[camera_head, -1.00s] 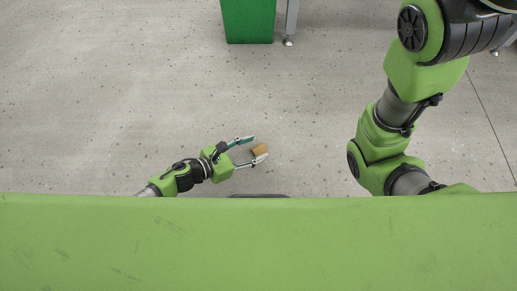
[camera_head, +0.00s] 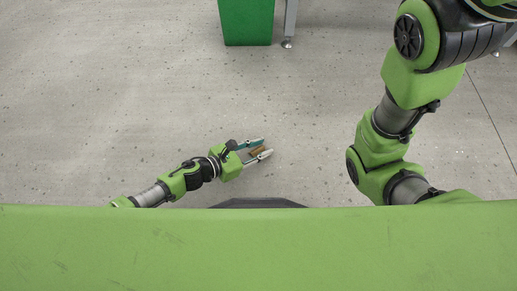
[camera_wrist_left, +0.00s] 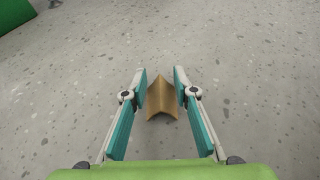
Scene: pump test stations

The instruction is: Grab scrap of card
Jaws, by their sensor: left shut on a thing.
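The scrap of card (camera_head: 257,150) is a small brown, creased piece at floor level. My left gripper (camera_head: 266,148) is shut on it, with one finger on each side. In the left wrist view the card (camera_wrist_left: 161,98) stands between the two fingertips (camera_wrist_left: 160,80), its fold showing in the middle. In the head view the fingers hide part of the card. Whether it touches the floor I cannot tell. My right arm shows on the right of the head view, but its gripper is out of view.
A green bin (camera_head: 247,22) stands on the floor at the top of the head view, beside a grey metal leg (camera_head: 289,22). The speckled grey floor around the card is clear. My green body fills the bottom.

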